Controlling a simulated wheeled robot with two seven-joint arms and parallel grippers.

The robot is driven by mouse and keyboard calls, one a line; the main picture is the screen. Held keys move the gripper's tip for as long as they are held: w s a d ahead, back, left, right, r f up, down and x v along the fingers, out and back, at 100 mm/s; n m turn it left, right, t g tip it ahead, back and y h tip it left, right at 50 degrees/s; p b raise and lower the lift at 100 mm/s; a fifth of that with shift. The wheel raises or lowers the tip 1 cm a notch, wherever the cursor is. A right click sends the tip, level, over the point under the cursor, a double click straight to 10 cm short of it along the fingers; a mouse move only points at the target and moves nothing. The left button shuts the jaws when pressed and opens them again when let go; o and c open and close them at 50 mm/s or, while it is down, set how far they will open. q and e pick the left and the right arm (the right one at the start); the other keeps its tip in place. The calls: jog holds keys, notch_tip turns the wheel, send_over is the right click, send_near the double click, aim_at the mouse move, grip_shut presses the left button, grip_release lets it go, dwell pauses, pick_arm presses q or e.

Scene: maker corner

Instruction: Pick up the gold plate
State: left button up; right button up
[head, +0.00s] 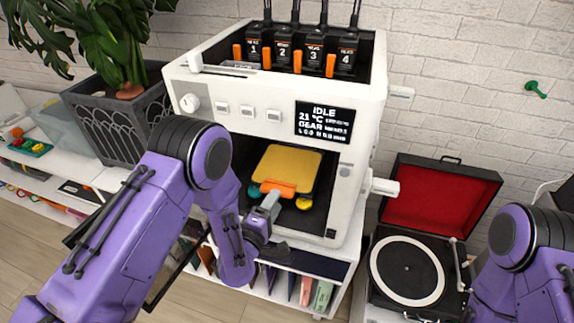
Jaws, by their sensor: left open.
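The gold plate (289,164) lies nearly flat inside the open chamber of the white printer (270,120). An orange tab (279,188) is at its near edge. My left gripper (270,202) reaches into the chamber opening from the front, just below the orange tab. It is open, and its fingertips are close to the tab; I cannot tell whether they touch it. The gripper partly hides the area below the plate. My right arm is at the right edge, and its gripper is out of the picture.
Coloured knobs (304,203) sit below the plate in the chamber. The chamber walls and the display panel (325,122) frame the opening. A turntable (407,270) with a raised red lid is to the right. A potted plant (118,125) is to the left.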

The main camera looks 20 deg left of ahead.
aim_at(283, 187)
pick_arm(q)
jog(key=w+p, duration=0.1)
jog(key=w, duration=0.1)
jog(key=w+p, duration=0.1)
jog(key=w, duration=0.1)
jog(key=w+d+p, duration=0.1)
jog(key=w, duration=0.1)
jog(key=shift+w+r, duration=0.3)
grip_shut()
notch_tip(283, 187, up, 10)
jog(key=shift+b, duration=0.95)
